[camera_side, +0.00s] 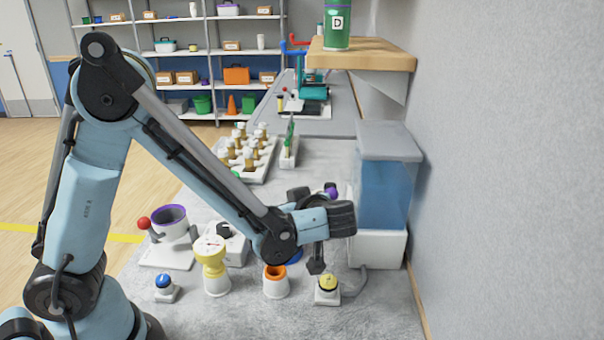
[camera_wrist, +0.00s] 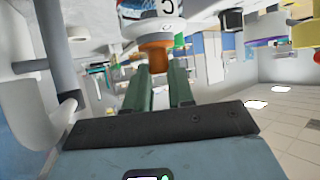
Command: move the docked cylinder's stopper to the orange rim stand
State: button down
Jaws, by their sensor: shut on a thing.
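My gripper (camera_wrist: 163,75) shows in the camera_wrist view as two green fingers, shut on an orange-brown stopper (camera_wrist: 155,58). A white cylinder (camera_wrist: 150,27) marked C lies just past the stopper at the top of this upside-down view. I cannot tell whether the stopper is still seated in it. The orange rim stand (camera_side: 275,287) is a white cup with an orange ring, below and left of my wrist in the picture.
A yellow gauge (camera_side: 210,249), a blue-knobbed block (camera_side: 164,287) and a yellow-knobbed block (camera_side: 327,290) stand near the orange rim stand. A blue tank (camera_side: 387,195) stands by the right wall. A wooden shelf (camera_side: 360,60) with a green cylinder (camera_side: 337,30) overhangs behind.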

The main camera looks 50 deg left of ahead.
jog(key=shift+r, duration=0.15)
notch_tip(320, 180, up, 9)
jog(key=s+d+f+m+t+h, duration=0.2)
jog(key=s+d+f+m+t, duration=0.25)
jog(key=s+d, duration=0.3)
jog(key=shift+m, duration=0.25)
jog(key=shift+s+a+f, duration=0.1)
jog(key=shift+s+f, duration=0.05)
jog(key=shift+f, duration=1)
jog(key=shift+s+f, duration=0.15)
jog(key=shift+f, duration=1.05)
jog(key=shift+s+a+f, duration=0.1)
jog(key=shift+s+f, duration=0.05)
jog(key=shift+f, duration=1)
jog(key=c, duration=1)
grip_release()
